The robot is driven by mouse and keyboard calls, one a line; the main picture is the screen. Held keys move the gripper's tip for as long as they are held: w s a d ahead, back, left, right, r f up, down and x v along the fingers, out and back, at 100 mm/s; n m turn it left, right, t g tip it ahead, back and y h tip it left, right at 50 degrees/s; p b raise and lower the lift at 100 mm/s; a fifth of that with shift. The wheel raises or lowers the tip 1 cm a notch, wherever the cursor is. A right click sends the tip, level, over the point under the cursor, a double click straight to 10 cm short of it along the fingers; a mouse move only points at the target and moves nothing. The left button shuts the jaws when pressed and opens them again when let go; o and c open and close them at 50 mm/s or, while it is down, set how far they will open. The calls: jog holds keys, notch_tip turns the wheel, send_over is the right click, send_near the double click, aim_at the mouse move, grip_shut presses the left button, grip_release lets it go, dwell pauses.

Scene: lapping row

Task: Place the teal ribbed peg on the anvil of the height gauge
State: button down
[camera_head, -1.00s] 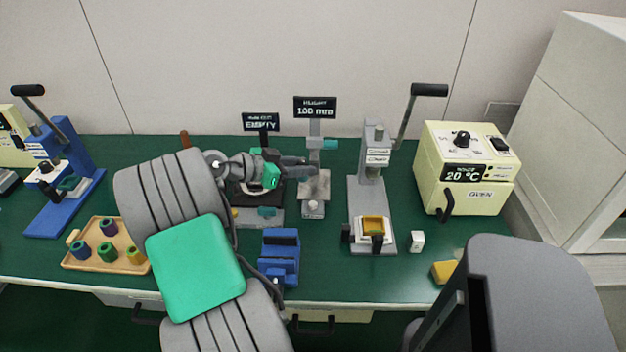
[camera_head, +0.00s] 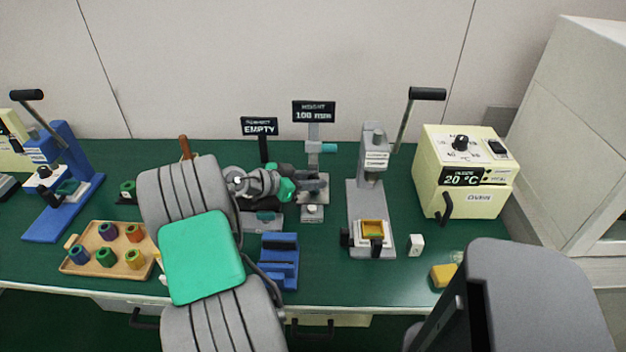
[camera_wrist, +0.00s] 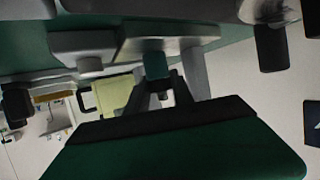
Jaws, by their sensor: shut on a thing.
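My gripper (camera_head: 316,186) is in front of the height gauge (camera_head: 314,159), just above its grey base. In the wrist view my gripper (camera_wrist: 157,84) is shut on the teal peg (camera_wrist: 156,66). The peg's end lies against or close to a grey block, likely the gauge's anvil (camera_wrist: 174,45); I cannot tell whether they touch. In the head view the peg cannot be made out among the dark fingers, and they partly cover the anvil. The gauge's sign (camera_head: 314,112) reads 100 mm.
A stand with an EMPTY sign (camera_head: 260,127) is close on the left, partly behind my arm. A grey lever press (camera_head: 371,205) stands on the right, then a cream oven (camera_head: 465,172). A blue fixture (camera_head: 278,262) and a wooden tray (camera_head: 92,270) with several pegs are nearer the front.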

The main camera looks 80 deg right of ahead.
jog(key=shift+f, duration=0.1)
jog(key=shift+f, duration=0.15)
jog(key=c, duration=1.1)
grip_release()
jog(key=shift+r, duration=0.45)
jog(key=v, duration=0.6)
jog(key=shift+w+a+f, duration=0.1)
jog(key=shift+w, duration=0.1)
jog(key=shift+w+a+r, duration=0.2)
jog(key=shift+w+a, duration=0.1)
jog(key=shift+a, duration=0.1)
